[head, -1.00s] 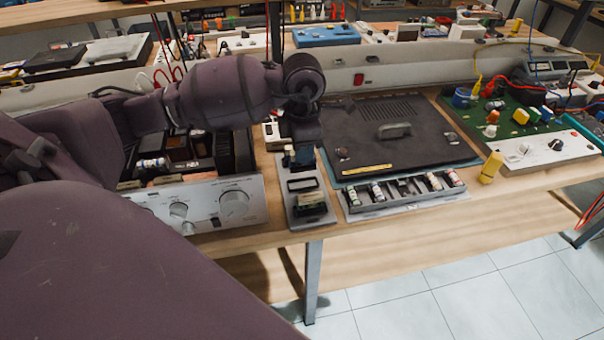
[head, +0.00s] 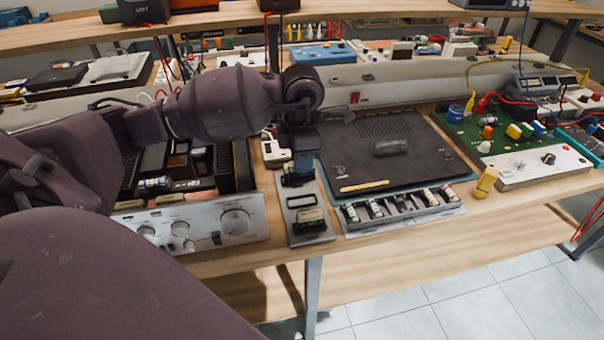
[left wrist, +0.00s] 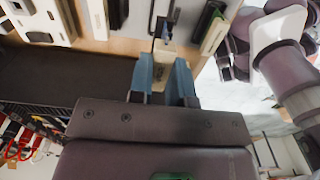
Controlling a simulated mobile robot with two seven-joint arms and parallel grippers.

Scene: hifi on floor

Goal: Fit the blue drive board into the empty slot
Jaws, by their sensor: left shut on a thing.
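My left gripper (left wrist: 163,83) points down over the small grey tray (head: 290,240), left of the black plate. Its two blue fingers are shut on the blue drive board (left wrist: 165,32), a small piece with pale and blue parts. In the head view a dark blue piece (head: 298,179) shows under the gripper, close above the tray. The fingers and wrist hide most of it. The tray has a dark-framed empty opening (head: 301,201) and a greenish-beige board (head: 307,219) in front of it. I cannot tell whether the held board touches the tray. My right gripper is not in view.
A silver-fronted open amplifier (head: 205,224) stands left of the tray. A rack of small cylinders (head: 400,208) and a black plate (head: 385,150) lie right of it. A yellow piece (head: 485,182) and a green board with knobs are farther right.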

